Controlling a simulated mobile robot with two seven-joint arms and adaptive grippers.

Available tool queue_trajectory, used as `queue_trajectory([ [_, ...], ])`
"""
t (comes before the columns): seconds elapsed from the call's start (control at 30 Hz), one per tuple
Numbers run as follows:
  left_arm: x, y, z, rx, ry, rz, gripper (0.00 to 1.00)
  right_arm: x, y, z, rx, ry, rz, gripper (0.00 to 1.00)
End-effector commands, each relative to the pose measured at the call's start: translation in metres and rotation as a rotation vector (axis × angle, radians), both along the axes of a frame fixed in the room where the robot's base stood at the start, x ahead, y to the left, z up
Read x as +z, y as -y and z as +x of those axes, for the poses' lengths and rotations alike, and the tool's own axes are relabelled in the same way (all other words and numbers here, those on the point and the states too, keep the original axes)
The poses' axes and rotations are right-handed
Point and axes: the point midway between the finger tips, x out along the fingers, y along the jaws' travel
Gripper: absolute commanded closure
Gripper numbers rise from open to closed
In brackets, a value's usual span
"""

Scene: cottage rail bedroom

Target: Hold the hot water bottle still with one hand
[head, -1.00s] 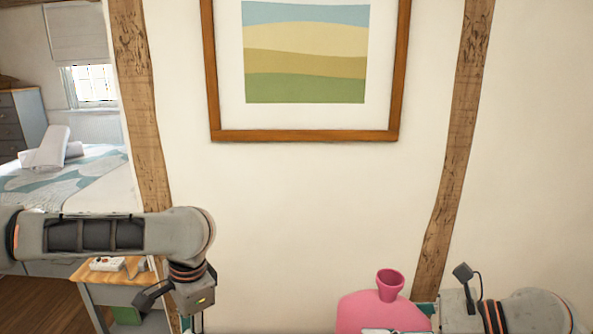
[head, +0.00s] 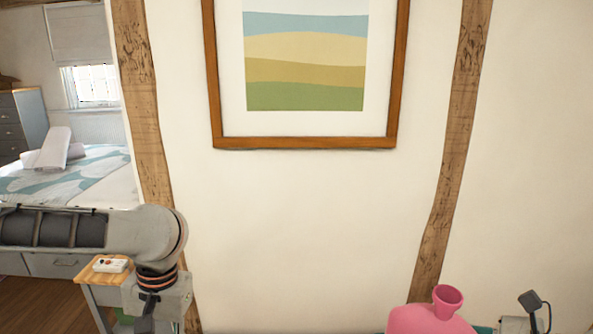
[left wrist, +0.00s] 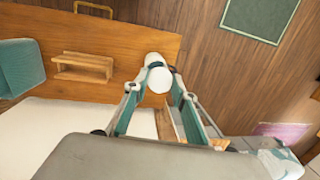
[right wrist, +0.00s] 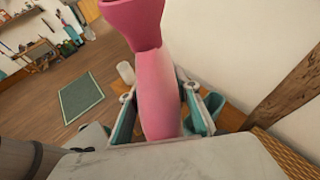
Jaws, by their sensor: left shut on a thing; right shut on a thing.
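The pink hot water bottle (head: 428,320) shows at the bottom right of the head view, its flared neck up. In the right wrist view the bottle (right wrist: 157,85) lies between the fingers of my right gripper (right wrist: 157,96), which is shut on it. The neck and mouth rise past the fingertips. My left gripper (left wrist: 154,82) is shut on a white rounded thing (left wrist: 159,77) with a dark band, apart from the bottle. The fingertips of both grippers are out of the head view, and the bottle's lower part is hidden there.
A wooden surface (left wrist: 130,40) with a small wooden rack (left wrist: 82,68) shows in the left wrist view. A small bedside table (head: 88,275) with a white box stands at the left. A wall with a framed picture (head: 305,143) is ahead. A green mat (right wrist: 81,98) lies on the floor.

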Motion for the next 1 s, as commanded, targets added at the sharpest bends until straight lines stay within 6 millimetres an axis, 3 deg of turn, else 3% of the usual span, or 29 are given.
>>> queue_trajectory([
  [0.47,0.000,0.000,0.000,-0.002,0.001,0.000,0.83,0.001,-0.009,0.001,0.034,0.003,0.003,1.00],
  [1.0,0.000,0.000,0.000,-0.003,0.001,0.000,0.83,-0.007,-0.090,0.005,0.344,0.005,0.003,1.00],
])
